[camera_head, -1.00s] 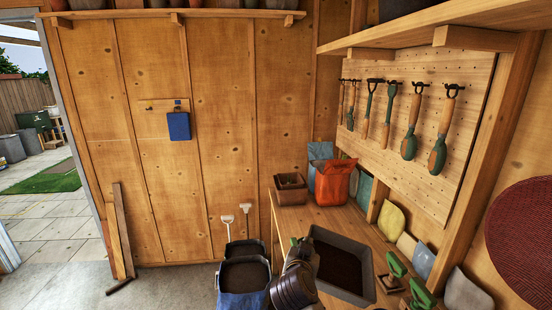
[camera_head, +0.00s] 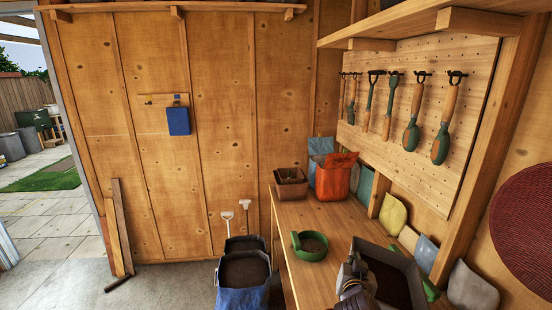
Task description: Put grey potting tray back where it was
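The grey potting tray (camera_head: 407,258), filled with dark soil, is at the lower right of the head view, over the right part of the wooden bench. Its near end is cut off by the bottom edge. My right gripper (camera_head: 357,272) is at the tray's left rim and looks shut on it; its fingertips are partly hidden. I cannot tell whether the tray rests on the bench or hangs just above it. My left gripper is not in view.
A brown planter (camera_head: 290,190) and orange bag (camera_head: 334,180) stand at the back. Packets lean along the right wall. A green thing (camera_head: 431,289) is partly hidden behind the tray.

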